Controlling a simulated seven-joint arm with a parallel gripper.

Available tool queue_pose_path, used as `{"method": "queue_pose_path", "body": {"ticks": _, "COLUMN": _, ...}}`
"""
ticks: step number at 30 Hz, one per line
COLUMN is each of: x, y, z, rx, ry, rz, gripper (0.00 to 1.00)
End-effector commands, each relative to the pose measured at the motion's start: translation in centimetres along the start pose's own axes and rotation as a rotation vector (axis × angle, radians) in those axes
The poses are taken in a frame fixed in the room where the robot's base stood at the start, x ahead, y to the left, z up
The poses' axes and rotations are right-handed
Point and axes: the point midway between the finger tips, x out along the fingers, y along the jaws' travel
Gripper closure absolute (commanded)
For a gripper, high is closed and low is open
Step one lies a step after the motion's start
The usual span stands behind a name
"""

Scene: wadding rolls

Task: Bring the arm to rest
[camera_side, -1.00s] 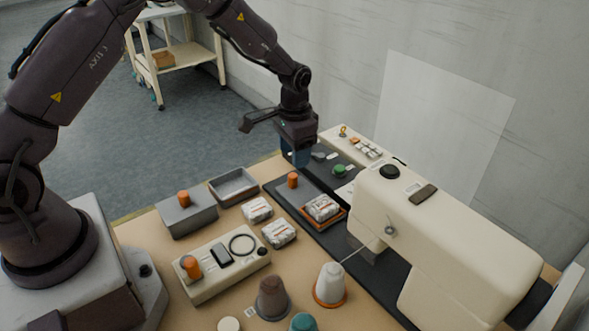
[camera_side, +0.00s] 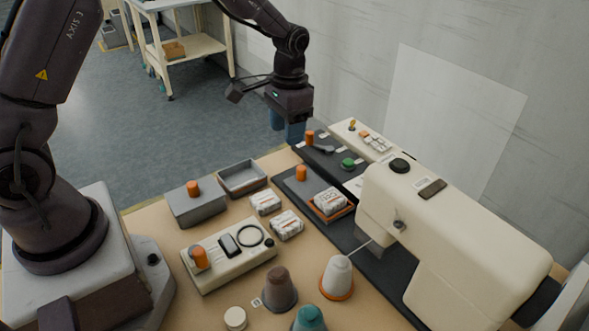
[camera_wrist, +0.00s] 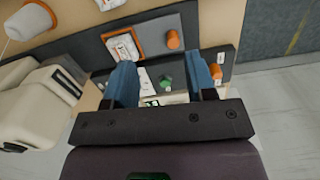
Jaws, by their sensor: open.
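My gripper (camera_side: 287,128) hangs above the back end of the dark mat, near the far table edge, with its blue fingers apart and nothing between them. In the wrist view the two blue fingers (camera_wrist: 165,88) are spread over the strip with a green knob (camera_wrist: 165,82). A wrapped wadding roll pack (camera_side: 331,200) lies in an orange tray (camera_side: 345,213) on the dark plate. It also shows in the wrist view (camera_wrist: 123,45). Two more wrapped packs (camera_side: 265,203) (camera_side: 287,225) lie on the table to its left.
A cream sewing machine (camera_side: 455,235) fills the right side. An open grey bin (camera_side: 242,180) is behind. Thread cones (camera_side: 279,290) (camera_side: 337,277) stand in front.

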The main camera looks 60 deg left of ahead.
Motion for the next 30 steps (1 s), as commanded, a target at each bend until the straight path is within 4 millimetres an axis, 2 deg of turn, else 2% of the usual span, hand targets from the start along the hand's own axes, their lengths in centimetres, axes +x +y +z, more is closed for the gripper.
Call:
{"method": "queue_pose_path", "body": {"ticks": 1, "x": -1.6, "y": 0.3, "z": 1.3, "rx": -0.011, "ry": 0.014, "rz": -0.002, "gripper": 0.49}}
{"method": "queue_pose_path", "body": {"ticks": 9, "x": -9.1, "y": 2.2, "z": 9.2, "rx": -0.066, "ry": 0.120, "rz": -0.011, "gripper": 0.49}}
{"method": "queue_pose_path", "body": {"ticks": 12, "x": -11.2, "y": 2.9, "z": 12.3, "rx": -0.079, "ry": 0.179, "rz": -0.014, "gripper": 0.49}}
{"method": "queue_pose_path", "body": {"ticks": 18, "x": -14.0, "y": 4.1, "z": 18.2, "rx": -0.090, "ry": 0.318, "rz": -0.016, "gripper": 0.49}}
{"method": "queue_pose_path", "body": {"ticks": 21, "x": -14.8, "y": 4.5, "z": 20.4, "rx": -0.086, "ry": 0.392, "rz": -0.017, "gripper": 0.49}}
{"method": "queue_pose_path", "body": {"ticks": 24, "x": -15.6, "y": 4.8, "z": 21.9, "rx": -0.079, "ry": 0.461, "rz": -0.018, "gripper": 0.49}}
{"method": "queue_pose_path", "body": {"ticks": 30, "x": -17.1, "y": 5.0, "z": 22.7, "rx": -0.068, "ry": 0.553, "rz": -0.020, "gripper": 0.49}}
